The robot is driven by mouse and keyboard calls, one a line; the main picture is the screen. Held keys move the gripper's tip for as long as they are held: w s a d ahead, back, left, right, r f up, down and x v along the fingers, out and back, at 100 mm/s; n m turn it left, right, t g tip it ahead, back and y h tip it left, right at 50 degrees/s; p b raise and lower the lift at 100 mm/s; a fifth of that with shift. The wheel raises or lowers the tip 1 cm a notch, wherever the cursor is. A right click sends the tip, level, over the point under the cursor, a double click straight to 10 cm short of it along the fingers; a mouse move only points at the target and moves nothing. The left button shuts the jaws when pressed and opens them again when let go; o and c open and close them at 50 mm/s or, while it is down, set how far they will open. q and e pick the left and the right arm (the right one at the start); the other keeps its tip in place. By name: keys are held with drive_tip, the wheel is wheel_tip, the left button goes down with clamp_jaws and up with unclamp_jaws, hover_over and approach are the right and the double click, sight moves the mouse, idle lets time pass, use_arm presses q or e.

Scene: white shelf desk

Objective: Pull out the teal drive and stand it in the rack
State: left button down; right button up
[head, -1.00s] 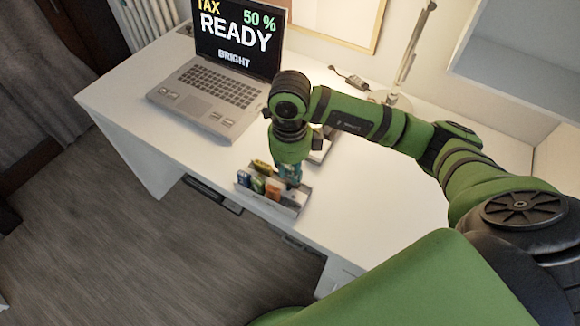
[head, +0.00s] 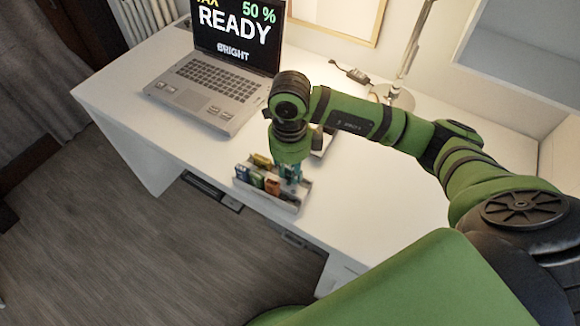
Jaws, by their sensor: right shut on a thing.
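The rack (head: 286,205) is a small light grey holder near the front edge of the white desk. Several small coloured drives stand in it, among them a blue one (head: 241,173), a green one (head: 256,179) and an orange one (head: 272,186), with a yellow one (head: 261,161) behind. My right gripper (head: 290,174) points down at the rack's right part, shut on the teal drive (head: 297,173), which is mostly hidden by the fingers. Whether the drive touches the rack's floor cannot be told. My left gripper is out of view.
An open laptop (head: 210,90) stands left of my right arm, its screen reading READY and 50 %. A small object (head: 322,143) is partly hidden behind my wrist. A lamp base (head: 396,97) stands at the back. The desk right of the rack is clear.

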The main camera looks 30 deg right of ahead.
sight(290, 171)
drive_tip(key=shift+f+b, duration=0.4)
drive_tip(key=shift+f, duration=0.1)
drive_tip(key=o, duration=1)
drive_tip(key=shift+c, duration=0.2)
drive_tip(key=shift+r, duration=0.2)
wheel_tip(290, 171, up, 12)
drive_tip(key=shift+f, duration=0.15)
drive_tip(key=shift+f, duration=0.1)
